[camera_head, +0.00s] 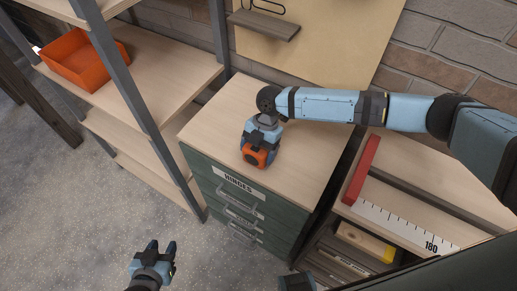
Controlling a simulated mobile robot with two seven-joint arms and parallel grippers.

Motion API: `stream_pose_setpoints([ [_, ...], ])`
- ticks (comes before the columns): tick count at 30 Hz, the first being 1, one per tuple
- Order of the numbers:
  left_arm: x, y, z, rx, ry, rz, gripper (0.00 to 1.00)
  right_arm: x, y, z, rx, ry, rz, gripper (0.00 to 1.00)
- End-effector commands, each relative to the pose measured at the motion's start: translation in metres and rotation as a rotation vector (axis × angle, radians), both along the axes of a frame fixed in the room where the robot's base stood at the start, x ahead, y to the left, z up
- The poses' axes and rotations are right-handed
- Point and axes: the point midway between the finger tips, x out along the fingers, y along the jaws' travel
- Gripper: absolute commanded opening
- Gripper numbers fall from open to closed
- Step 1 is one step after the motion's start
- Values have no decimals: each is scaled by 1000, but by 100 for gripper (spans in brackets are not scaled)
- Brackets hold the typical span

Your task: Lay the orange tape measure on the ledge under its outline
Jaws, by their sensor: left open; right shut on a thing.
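The orange and black tape measure (257,154) is at my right gripper (262,141), over the front left part of the green drawer cabinet's wooden top (303,171). The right gripper is shut on it; I cannot tell whether the tape measure touches the top. A small grey ledge (264,25) sticks out from a tan board (330,45) on the brick wall, behind the cabinet. Part of a black outline (266,5) shows above the ledge, cut off by the picture's top edge. My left gripper (162,250) is open and empty above the floor at the bottom.
A wooden shelf rack with grey posts (125,75) stands left, holding an orange bin (82,58). Right of the cabinet is a bench with a red bar (361,168) and a white ruler strip (400,226). The rest of the cabinet top is clear.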

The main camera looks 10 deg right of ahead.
Motion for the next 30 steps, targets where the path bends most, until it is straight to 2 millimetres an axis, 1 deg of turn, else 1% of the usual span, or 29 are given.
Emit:
stream_pose_setpoints([
  [4, 0, 0, 0, 0, 0, 0, 43, -1, 0, -2, -1, 0, 0, 45],
  [5, 0, 0, -1, 0, 0, 0, 43, -1, -1, -2, -2, 1, 0, 84],
  [6, 0, 0, -1, 0, 0, 0, 43, -1, -1, -2, -2, 1, 0, 93],
  [7, 0, 0, -1, 0, 0, 0, 43, -1, -1, -2, -2, 1, 0, 100],
  [14, 0, 0, -1, 0, 1, 0, 43, 0, -1, -1, -2, 0, -1, 100],
  [17, 0, 0, -2, 0, 1, 0, 43, 2, -2, 4, -1, -1, -2, 100],
  [20, -1, 0, -3, 0, 1, 0, 43, 6, -7, 16, -1, -1, -3, 100],
  [30, -1, 0, -11, 0, 2, 1, 43, 24, -25, 82, -1, -2, -1, 100],
])
